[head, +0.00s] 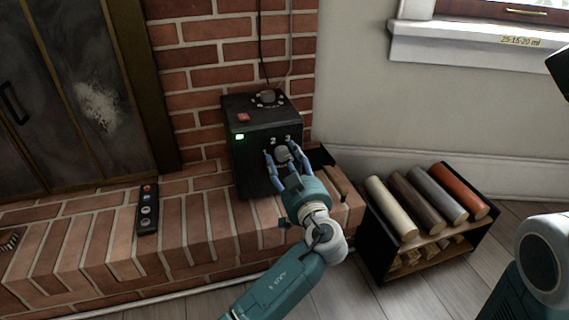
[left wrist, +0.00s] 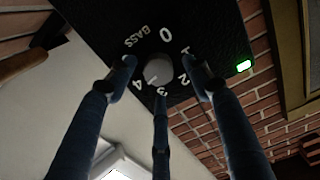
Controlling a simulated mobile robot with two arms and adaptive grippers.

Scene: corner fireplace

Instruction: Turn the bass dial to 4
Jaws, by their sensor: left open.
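The bass dial is a round grey knob (head: 282,154) on the front of a black box (head: 252,170) on the brick hearth. In the left wrist view the dial (left wrist: 158,70) has the word BASS and the numbers 0 to 4 around it. A small light mark on its lower left side faces the area of 3 and 4; I cannot tell exactly which. My left gripper (head: 281,149) is open, its fingers around the dial. In the left wrist view the gripper (left wrist: 160,68) has fingertips on both sides of the dial and a third finger below; contact is unclear.
The box has a green light (head: 239,137), a red button (head: 243,117) and another knob (head: 268,97) on top. A dark remote-like strip (head: 147,210) lies on the hearth (head: 95,245). A rack (head: 376,235) with several coloured logs stands right of the hearth.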

